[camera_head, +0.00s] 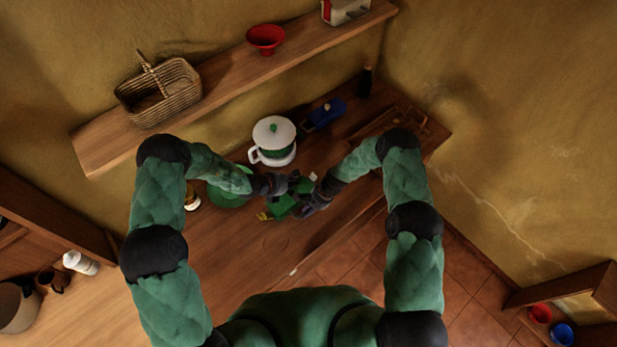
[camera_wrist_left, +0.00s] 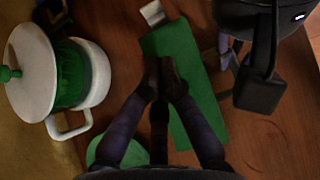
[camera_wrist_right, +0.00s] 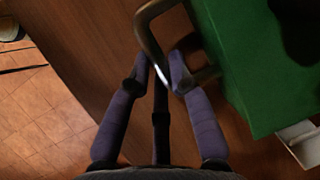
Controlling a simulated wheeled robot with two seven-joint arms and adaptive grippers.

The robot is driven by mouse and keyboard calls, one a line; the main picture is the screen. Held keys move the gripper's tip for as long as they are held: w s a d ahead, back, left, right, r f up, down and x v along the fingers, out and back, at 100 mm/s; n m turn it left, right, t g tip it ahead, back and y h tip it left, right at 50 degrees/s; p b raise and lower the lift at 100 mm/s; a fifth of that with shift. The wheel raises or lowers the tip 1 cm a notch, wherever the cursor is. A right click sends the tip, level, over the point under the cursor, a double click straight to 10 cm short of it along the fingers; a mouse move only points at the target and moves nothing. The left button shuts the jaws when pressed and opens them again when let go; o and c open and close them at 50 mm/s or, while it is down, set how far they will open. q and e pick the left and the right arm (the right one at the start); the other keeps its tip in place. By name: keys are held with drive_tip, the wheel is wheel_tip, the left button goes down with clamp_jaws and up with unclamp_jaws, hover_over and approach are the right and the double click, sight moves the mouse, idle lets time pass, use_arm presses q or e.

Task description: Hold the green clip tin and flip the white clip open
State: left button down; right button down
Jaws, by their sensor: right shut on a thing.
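The green clip tin (camera_head: 282,208) lies on the wooden counter, partly hidden by my grippers. It fills the upper right of the right wrist view (camera_wrist_right: 258,85) and the middle of the left wrist view (camera_wrist_left: 205,125). The white clip (camera_head: 314,176) stands out at its far end and also shows in the left wrist view (camera_wrist_left: 153,13) and right wrist view (camera_wrist_right: 303,133). My right gripper (camera_head: 314,203) is shut on the tin's brown loop handle (camera_wrist_right: 150,27). My left gripper (camera_head: 293,184) is over the tin, its fingertips close together with nothing visible between them.
A white and green lidded pot (camera_head: 273,133) stands behind the grippers. A blue object (camera_head: 325,114) and a dark bottle (camera_head: 366,82) are farther back. A green round dish (camera_head: 227,197) is left of the tin.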

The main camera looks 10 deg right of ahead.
sight(314, 175)
use_arm(q)
drive_tip(key=x, duration=0.8)
drive_tip(key=shift+w+d+r, duration=0.15)
drive_tip(key=shift+w+d, duration=0.1)
drive_tip(key=shift+d, duration=0.25)
drive_tip(key=shift+w+d+f, duration=0.25)
drive_tip(key=shift+w+d, duration=0.15)
drive_tip(key=shift+d, duration=0.15)
drive_tip(key=shift+w+d, duration=0.35)
drive_tip(key=shift+d, duration=0.15)
drive_tip(key=shift+w+d+f, duration=0.2)
drive_tip(key=shift+w+d, duration=0.4)
drive_tip(key=shift+d, duration=0.25)
drive_tip(key=shift+a, duration=0.1)
